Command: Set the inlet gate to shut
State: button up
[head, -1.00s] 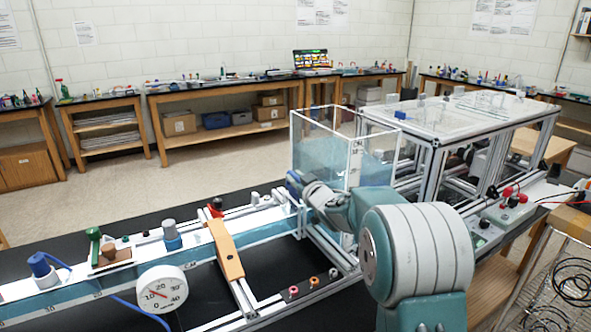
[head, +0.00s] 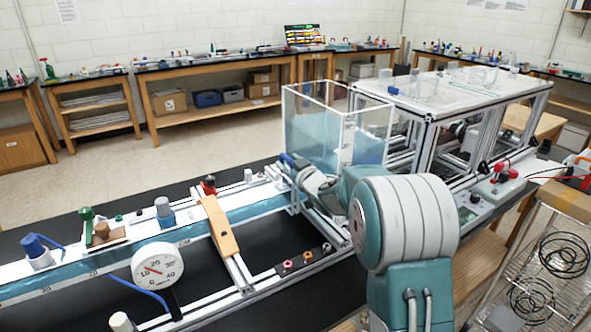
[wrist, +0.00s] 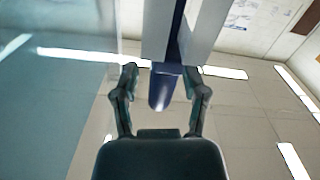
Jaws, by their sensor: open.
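A dark blue handle (wrist: 163,92) hangs between grey uprights (wrist: 198,35) in the wrist view, and I take it to be the inlet gate's handle. My gripper (wrist: 161,72) is open, with one finger on each side of the handle. A gap shows beside the handle, and I see no clear grip on it. In the head view a small blue piece (head: 288,159) shows at the end of my arm, by the clear water tank (head: 365,150) at the head of the flume. My arm hides the lower part of the gate there.
The long flume (head: 70,275) runs left from the tank, with a round dial gauge (head: 158,267) and an orange-tan bar (head: 219,227) across it. A framed clear-topped bench (head: 460,85) stands behind right. A wire rack (head: 545,260) stands at the right.

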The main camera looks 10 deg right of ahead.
jog(key=v, duration=1.1)
jog(key=shift+s, duration=0.15)
jog(key=s+d+r+m+g+h, duration=0.1)
jog(key=s+r+m+g+h, duration=0.15)
jog(key=s, duration=0.35)
jog(key=s+r+m+g+h, duration=0.1)
jog(key=s+m+g+h, duration=0.1)
jog(key=s+h, duration=0.35)
jog(key=s+a+f+g, duration=0.1)
jog(key=s+g, duration=0.1)
jog(key=s, duration=0.6)
jog(key=s+a+f+m+g+y, duration=0.1)
jog(key=s+a+g, duration=0.1)
jog(key=s, duration=0.6)
jog(key=s+a+f+g+y, duration=0.1)
jog(key=s+f+g, duration=0.1)
jog(key=s, duration=0.6)
jog(key=shift+s+a+g, duration=0.25)
jog(key=shift+a+g, duration=0.15)
jog(key=shift+g, duration=0.15)
jog(key=shift+f, duration=0.1)
